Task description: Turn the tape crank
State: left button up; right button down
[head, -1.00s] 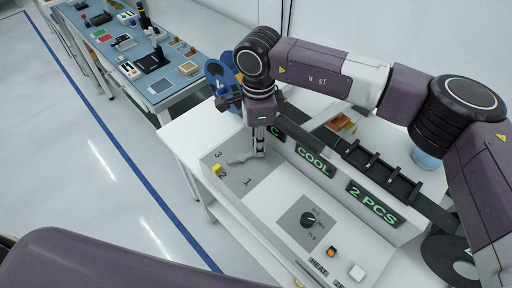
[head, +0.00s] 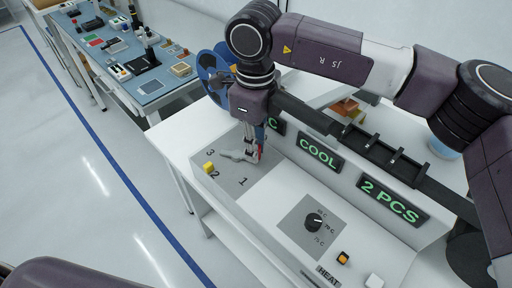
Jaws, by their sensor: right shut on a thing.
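The tape crank (head: 232,155) is a small grey lever on a grey plate marked 1, 2 and 3, on top of the white handler. Its arm points left, towards the 3. My right gripper (head: 252,156) reaches down from above at the crank's right end and is shut on it; the fingers hide the part they hold. The blue tape reel (head: 213,72) stands behind the gripper and is partly hidden by my right arm. My left gripper is not in view.
A black dial (head: 314,222) and an orange button (head: 343,258) are nearer. Green displays (head: 319,153) and a black tape track (head: 375,165) run behind. A blue-topped bench (head: 165,86) stands back left.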

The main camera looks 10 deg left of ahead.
jog(key=shift+r, duration=0.1)
dwell(0.3)
jog(key=c, duration=1.8)
grip_release()
notch_tip(320, 180, up, 12)
jog(key=shift+f, duration=0.1)
